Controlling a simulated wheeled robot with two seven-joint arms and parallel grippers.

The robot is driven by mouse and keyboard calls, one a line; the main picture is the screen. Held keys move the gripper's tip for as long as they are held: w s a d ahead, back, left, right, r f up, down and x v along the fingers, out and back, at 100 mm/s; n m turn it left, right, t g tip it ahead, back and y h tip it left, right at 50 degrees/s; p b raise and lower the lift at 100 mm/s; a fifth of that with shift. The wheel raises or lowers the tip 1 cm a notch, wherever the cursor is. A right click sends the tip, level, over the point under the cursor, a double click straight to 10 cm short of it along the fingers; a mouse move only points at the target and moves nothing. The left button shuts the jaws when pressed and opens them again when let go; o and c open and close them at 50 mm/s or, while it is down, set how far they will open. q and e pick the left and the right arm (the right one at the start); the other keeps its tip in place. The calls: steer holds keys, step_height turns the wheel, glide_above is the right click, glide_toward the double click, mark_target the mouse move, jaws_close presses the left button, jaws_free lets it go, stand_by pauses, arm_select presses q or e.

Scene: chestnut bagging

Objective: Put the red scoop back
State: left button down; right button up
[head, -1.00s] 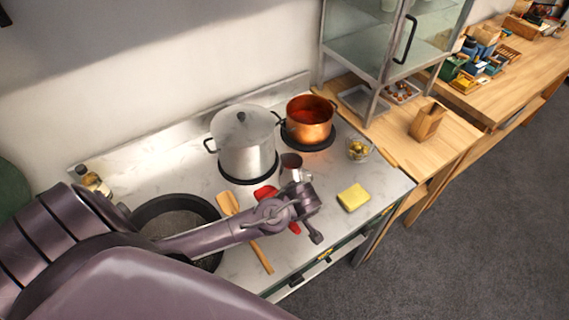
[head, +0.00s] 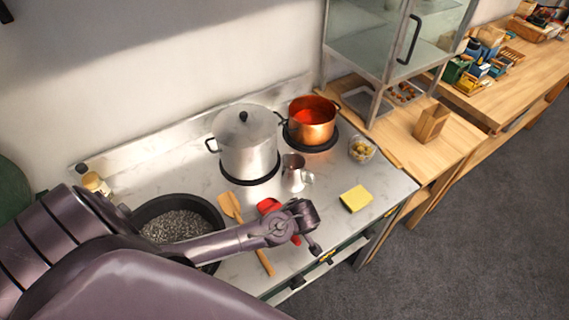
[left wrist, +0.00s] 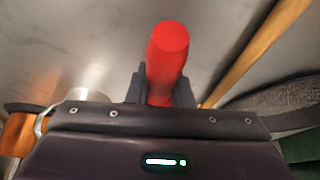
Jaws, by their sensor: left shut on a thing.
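The red scoop (head: 268,206) shows in the head view on or just above the steel counter, partly hidden behind my left wrist. In the left wrist view the red scoop (left wrist: 167,60) stands between the two dark fingers. My left gripper (left wrist: 164,88) is shut on it. In the head view my left gripper (head: 300,236) is mostly hidden by its own wrist. I cannot tell if the scoop touches the counter. My right gripper is not in view.
A wooden spatula (head: 231,207) lies left of the scoop, beside a black pan (head: 210,208) of dark grains. A metal jug (head: 293,176), a steel pot (head: 246,150) and a copper pot (head: 311,128) stand behind. A yellow sponge (head: 356,198) lies to the right.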

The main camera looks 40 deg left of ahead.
arm_select(q)
steer(key=shift+f, duration=0.45)
steer(key=c, duration=1.2)
jaws_free()
steer(key=b+v, duration=0.2)
steer(key=v, duration=0.5)
steer(key=shift+d, duration=0.1)
steer(key=shift+d+r, duration=0.1)
steer(key=shift+r, duration=0.2)
steer(key=shift+s, duration=0.15)
